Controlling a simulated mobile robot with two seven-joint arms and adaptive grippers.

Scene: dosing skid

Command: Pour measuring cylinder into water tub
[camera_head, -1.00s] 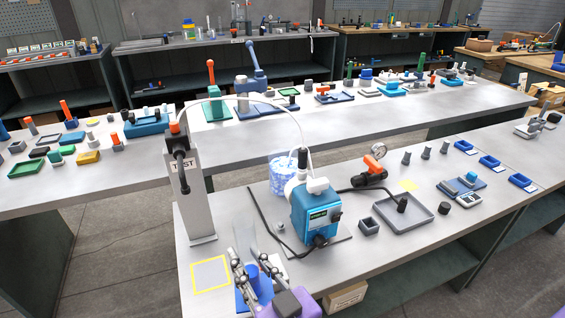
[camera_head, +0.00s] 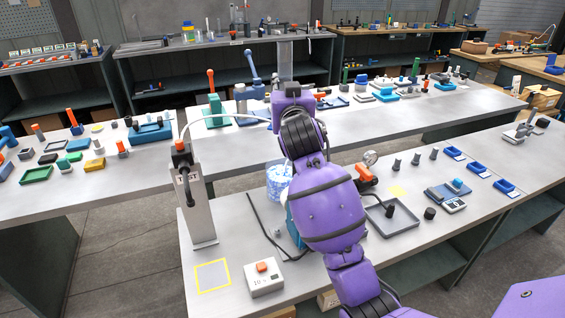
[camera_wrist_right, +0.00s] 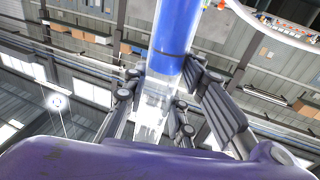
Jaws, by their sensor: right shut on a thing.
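My right gripper (camera_wrist_right: 168,82) is shut on the measuring cylinder (camera_wrist_right: 177,28). In the right wrist view the cylinder has a blue section above and a clear section between the fingers. In the head view a clear grey column (camera_head: 286,58), apparently the cylinder, stands up beyond my right wrist, and the fingers are mostly hidden. The water tub (camera_head: 276,182), clear with blue contents, stands on the near bench left of my forearm, partly covered by it. The raised cylinder is above and beyond the tub in the picture. My left gripper is not in view.
A grey post (camera_head: 199,212) with a curved hose stands left of the tub. My arm covers most of the blue pump (camera_head: 295,226). A white box with an orange button (camera_head: 265,279) and a yellow-outlined square (camera_head: 213,276) are near the front. A grey tray (camera_head: 393,217) lies to the right.

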